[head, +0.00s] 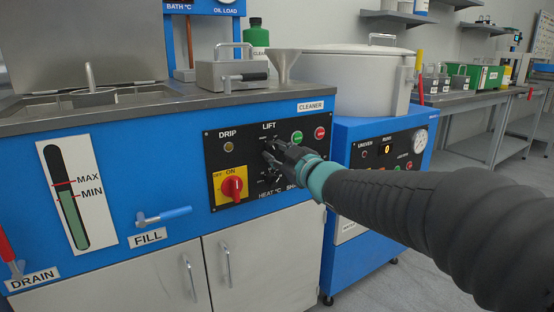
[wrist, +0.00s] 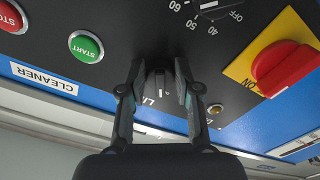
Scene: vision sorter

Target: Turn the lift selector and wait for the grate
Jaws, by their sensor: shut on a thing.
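The black control panel (head: 215,165) labelled CLEANER is on the blue front of the washing unit. My gripper (head: 269,151) is at the panel just below the LIFT label and covers most of the lift selector. In the wrist view, which is upside down, my gripper (wrist: 160,75) has a finger on each side of the dark selector knob (wrist: 158,85) and is shut on it. Which position the knob points to cannot be told. The DRIP lamp (head: 228,147) looks dull amber. The sink-like tank (head: 110,98) stands under a raised lid; no grate can be made out in it.
The red main switch (head: 232,187), green START button (wrist: 86,46) and red STOP button (head: 320,133) are close around my gripper. A heat dial (wrist: 210,10) is also near. A blue FILL lever (head: 165,215) sticks out at lower left.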

